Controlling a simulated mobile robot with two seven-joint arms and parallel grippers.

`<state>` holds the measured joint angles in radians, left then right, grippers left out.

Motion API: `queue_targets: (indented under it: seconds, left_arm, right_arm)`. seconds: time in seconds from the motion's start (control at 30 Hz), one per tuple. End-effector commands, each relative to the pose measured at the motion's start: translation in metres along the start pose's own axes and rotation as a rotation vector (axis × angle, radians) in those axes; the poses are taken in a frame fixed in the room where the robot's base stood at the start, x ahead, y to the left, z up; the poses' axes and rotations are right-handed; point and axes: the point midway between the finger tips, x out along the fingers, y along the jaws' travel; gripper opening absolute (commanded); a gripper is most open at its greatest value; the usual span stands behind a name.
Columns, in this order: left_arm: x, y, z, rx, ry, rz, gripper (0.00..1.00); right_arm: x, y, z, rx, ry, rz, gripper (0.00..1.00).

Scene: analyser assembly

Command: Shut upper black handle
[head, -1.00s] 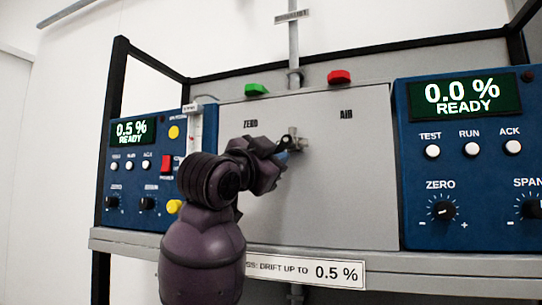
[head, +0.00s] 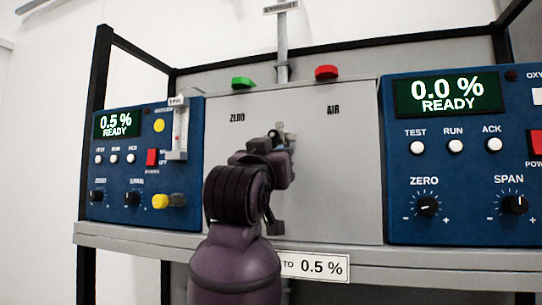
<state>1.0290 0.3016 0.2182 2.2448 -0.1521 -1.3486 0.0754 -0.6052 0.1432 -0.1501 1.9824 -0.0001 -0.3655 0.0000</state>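A small metal valve fitting (head: 280,127) sticks out of the grey panel (head: 335,170) between the ZERO and AIR labels. A dark part at the fitting may be the upper black handle, but my gripper mostly covers it. My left gripper (head: 283,146) is just below and in front of the fitting, seen from behind. Its fingers are hidden, so I cannot tell whether it is open or touches the handle. A black piece (head: 275,228) shows lower down beside my wrist; I cannot tell what it is. My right gripper is out of view.
The left blue analyser (head: 145,180) reads 0.5 % READY, and the right one (head: 455,170) reads 0.0 % READY. Green (head: 243,82) and red (head: 327,72) pieces sit on the panel's top edge. A grey shelf (head: 400,258) runs below. The panel's right part is clear.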

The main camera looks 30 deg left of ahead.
Motion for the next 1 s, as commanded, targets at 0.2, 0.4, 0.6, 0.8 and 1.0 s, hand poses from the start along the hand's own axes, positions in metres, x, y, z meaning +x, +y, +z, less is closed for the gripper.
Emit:
queue_targets:
  seconds: [0.2, 0.4, 0.6, 0.8, 1.0]
  left_arm:
    - [-0.0002, 0.0015, 0.0023, -0.016, -0.006, -0.005, 0.0]
    - [-0.0002, 0.0015, 0.0023, -0.017, -0.006, -0.005, 0.0]
    - [-0.0001, 0.0013, 0.0022, -0.016, -0.005, -0.006, 0.31]
    - [0.0, 0.001, 0.0011, -0.016, -0.003, -0.006, 0.43]
    - [-0.0022, 0.0009, 0.0006, -0.016, -0.001, -0.006, 0.43]
  right_arm:
    - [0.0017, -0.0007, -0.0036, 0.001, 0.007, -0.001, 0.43]
    - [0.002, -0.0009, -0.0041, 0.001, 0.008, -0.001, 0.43]
    - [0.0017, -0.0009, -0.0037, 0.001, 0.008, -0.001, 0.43]
    - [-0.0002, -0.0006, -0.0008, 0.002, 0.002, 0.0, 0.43]
    - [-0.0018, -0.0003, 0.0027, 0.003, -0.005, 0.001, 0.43]
